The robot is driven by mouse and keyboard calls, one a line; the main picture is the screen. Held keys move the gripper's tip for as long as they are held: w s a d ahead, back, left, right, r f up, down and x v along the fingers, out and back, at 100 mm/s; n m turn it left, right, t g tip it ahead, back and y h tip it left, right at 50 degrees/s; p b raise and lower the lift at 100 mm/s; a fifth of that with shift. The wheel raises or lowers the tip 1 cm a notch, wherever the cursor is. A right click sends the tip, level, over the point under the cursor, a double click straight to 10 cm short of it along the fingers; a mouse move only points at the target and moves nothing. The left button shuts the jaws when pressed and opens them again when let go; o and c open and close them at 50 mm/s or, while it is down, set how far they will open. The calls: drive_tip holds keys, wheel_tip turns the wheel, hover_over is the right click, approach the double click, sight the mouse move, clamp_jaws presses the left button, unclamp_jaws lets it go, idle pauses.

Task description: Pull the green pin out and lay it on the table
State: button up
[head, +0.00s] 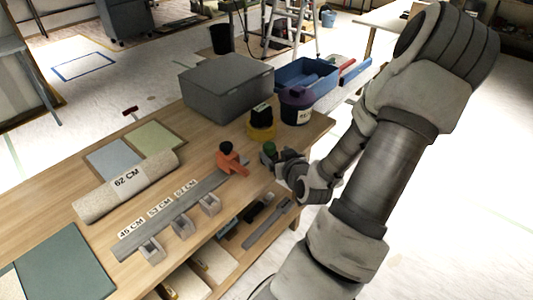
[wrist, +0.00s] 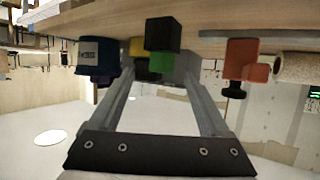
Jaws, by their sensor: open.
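The green pin (head: 269,147) stands near the table's right edge in the head view, close to my gripper (head: 279,163). In the wrist view, which is seen upside down, the green pin (wrist: 160,62) shows next to a black block (wrist: 163,34). My gripper (wrist: 160,78) is open, with one finger on each side of the green part in the picture. I cannot tell whether the fingertips touch it or how far around it they reach.
An orange clamp-like tool with a black knob (head: 230,158) stands just left. A yellow and black pot (head: 262,124) and a dark labelled bucket (head: 297,106) stand behind. A grey box (head: 226,82), blue bin (head: 318,70), beige roll (head: 125,187) and long ruler (head: 170,215) take up more table.

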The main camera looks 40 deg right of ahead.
sight(267, 146)
drive_tip(key=shift+w+f+b, duration=0.1)
drive_tip(key=shift+f+b, duration=0.25)
drive_tip(key=shift+b, duration=0.1)
drive_tip(key=shift+w+f+b, duration=0.15)
drive_tip(key=shift+w+b, duration=0.15)
drive_tip(key=b+x, duration=0.2)
drive_tip(key=x, duration=0.6)
drive_tip(key=shift+b, duration=0.3)
clamp_jaws()
